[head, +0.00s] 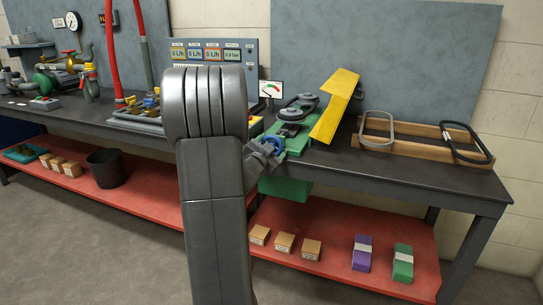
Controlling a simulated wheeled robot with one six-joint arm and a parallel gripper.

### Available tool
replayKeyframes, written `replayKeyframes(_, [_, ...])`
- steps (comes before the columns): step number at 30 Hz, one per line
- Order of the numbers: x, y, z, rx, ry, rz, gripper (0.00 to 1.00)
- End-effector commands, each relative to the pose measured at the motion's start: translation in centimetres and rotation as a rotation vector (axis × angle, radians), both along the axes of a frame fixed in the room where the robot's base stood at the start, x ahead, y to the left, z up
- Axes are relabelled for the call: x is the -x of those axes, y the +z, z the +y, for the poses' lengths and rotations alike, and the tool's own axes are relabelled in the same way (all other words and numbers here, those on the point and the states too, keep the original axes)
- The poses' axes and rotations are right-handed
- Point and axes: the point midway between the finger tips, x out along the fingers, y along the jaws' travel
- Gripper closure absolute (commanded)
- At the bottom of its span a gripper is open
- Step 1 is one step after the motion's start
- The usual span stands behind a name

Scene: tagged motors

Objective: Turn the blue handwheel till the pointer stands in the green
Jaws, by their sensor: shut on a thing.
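The blue handwheel (274,145) sits on the front of a green machine base (298,143) on the bench. My gripper (265,149) is at the handwheel and shut on it; my own arm hides much of the grip and the left part of the wheel. A small white gauge (271,89) stands behind the machine, with a coloured arc that shows red and green. Its pointer is too small to tell exactly where it stands.
A raised yellow guard (336,105) stands right of the wheel. A wooden tray (425,153) with belts lies further right. A display panel (212,54) and pipework stand behind and left. The red lower shelf (340,262) holds small boxes. Bare floor lies in front.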

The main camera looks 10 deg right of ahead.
Motion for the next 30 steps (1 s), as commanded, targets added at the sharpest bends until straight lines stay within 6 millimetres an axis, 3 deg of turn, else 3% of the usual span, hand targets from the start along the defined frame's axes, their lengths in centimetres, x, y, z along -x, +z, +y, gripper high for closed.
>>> replayKeyframes(15, [-0.11,-0.26,0.24,-0.394,0.003,-0.261,0.53])
replayKeyframes(30, [-0.21,-0.48,0.53,-0.412,0.006,-0.262,0.53])
